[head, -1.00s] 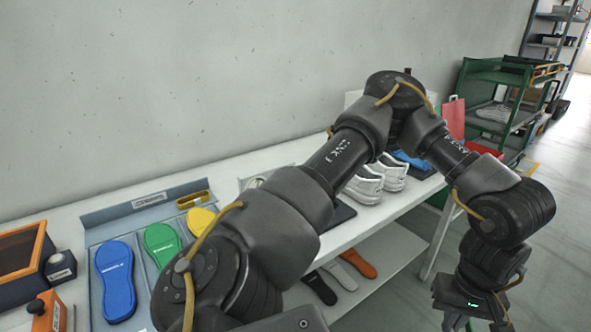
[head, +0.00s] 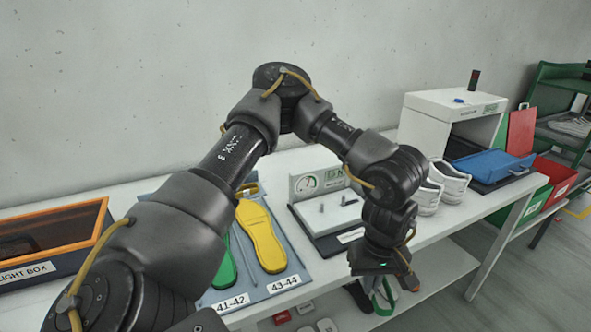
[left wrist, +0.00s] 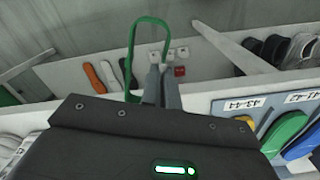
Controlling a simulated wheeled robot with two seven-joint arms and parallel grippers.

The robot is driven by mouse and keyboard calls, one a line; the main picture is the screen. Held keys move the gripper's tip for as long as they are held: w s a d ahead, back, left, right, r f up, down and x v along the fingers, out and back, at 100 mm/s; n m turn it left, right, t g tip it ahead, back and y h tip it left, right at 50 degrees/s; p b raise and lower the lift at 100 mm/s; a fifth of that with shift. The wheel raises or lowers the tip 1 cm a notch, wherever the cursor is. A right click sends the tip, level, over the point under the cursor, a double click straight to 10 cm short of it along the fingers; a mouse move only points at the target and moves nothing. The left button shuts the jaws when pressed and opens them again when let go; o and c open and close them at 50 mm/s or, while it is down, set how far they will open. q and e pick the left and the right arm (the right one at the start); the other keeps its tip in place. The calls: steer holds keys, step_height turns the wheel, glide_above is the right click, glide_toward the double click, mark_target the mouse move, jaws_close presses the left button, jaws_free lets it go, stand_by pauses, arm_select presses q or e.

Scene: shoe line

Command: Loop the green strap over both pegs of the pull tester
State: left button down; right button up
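The pull tester (head: 330,218) stands on the bench in the middle of the head view. It has a white block with two short grey pegs, (head: 321,208) and (head: 343,201), and a gauge panel behind. My left gripper (head: 384,284) points down in front of the bench edge, right of and nearer than the tester. In the left wrist view its fingers (left wrist: 163,72) are together on the green strap (left wrist: 131,62), which stands out as an open loop beyond the fingertips. Part of the strap also shows below the gripper in the head view. My right gripper is out of view.
A tray with green and yellow insoles (head: 262,236) lies left of the tester. White shoes (head: 441,186) stand to its right, then a white booth (head: 435,120) and blue tray (head: 490,165). A light box (head: 45,255) is far left. A lower shelf holds several items.

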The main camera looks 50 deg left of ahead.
arm_select(q)
step_height(320, 180, up, 10)
steer(key=n+p, duration=2.1)
steer(key=n, duration=0.2)
glide_above(335, 212)
step_height(335, 212, down, 5)
steer(key=b, duration=0.3)
steer(key=shift+r+b, duration=0.1)
steer(key=shift+b, duration=0.3)
steer(key=shift+f+b, duration=1.1)
steer(key=shift+f, duration=0.75)
